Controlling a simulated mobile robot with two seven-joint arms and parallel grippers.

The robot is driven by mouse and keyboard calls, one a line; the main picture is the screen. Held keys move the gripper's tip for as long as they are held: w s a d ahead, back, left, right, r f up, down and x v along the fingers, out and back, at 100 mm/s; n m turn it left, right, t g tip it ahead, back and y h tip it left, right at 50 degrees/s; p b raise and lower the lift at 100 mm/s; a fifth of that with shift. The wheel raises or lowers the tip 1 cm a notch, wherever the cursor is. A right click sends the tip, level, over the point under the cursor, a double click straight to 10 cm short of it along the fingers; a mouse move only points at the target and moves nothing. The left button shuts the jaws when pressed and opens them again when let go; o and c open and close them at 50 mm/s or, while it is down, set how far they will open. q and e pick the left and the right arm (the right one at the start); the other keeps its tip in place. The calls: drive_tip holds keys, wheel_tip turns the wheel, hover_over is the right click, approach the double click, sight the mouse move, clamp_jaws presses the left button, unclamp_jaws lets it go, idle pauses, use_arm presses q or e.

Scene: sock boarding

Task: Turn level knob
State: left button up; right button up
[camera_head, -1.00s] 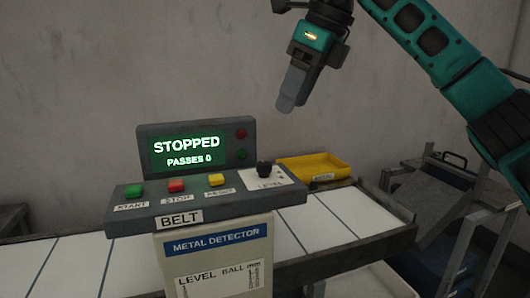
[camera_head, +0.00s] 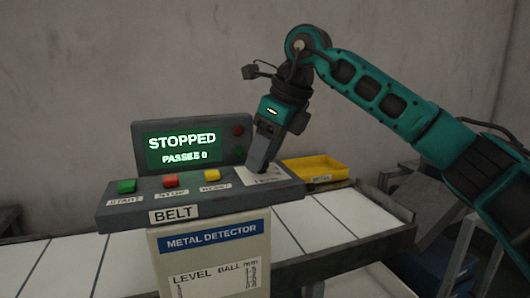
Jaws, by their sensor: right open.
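The level knob sits at the right end of the control panel (camera_head: 140,211). It is hidden now behind my right gripper (camera_head: 257,168). The white level plate (camera_head: 277,174) shows partly beside the fingers. My right gripper is open and points down over the knob's place; I cannot tell whether the fingers touch the knob. The display (camera_head: 181,148) reads "STOPPED" and "PASSES 0". My left gripper is not in view.
Green (camera_head: 127,186), red (camera_head: 170,181) and yellow (camera_head: 212,176) buttons line the panel left of my gripper. A yellow tray (camera_head: 318,169) stands behind the panel on the right. The white belt (camera_head: 40,265) runs beneath. A grey wall is behind.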

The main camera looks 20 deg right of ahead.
drive_tip(key=shift+c, duration=0.4)
drive_tip(key=c, duration=1)
drive_tip(key=shift+o, duration=0.2)
drive_tip(key=m+t+h, duration=0.1)
drive_tip(key=m, duration=0.2)
drive_tip(key=shift+s+a+m, duration=0.1)
drive_tip(key=shift+m, duration=0.3)
drive_tip(key=shift+a+m+t+h, duration=0.15)
drive_tip(key=shift+m+h, duration=0.2)
drive_tip(key=shift+m, duration=0.6)
drive_tip(key=shift+m+t+h, duration=0.15)
drive_tip(key=shift+m+h, duration=0.2)
drive_tip(key=shift+m, duration=0.6)
drive_tip(key=o, duration=1)
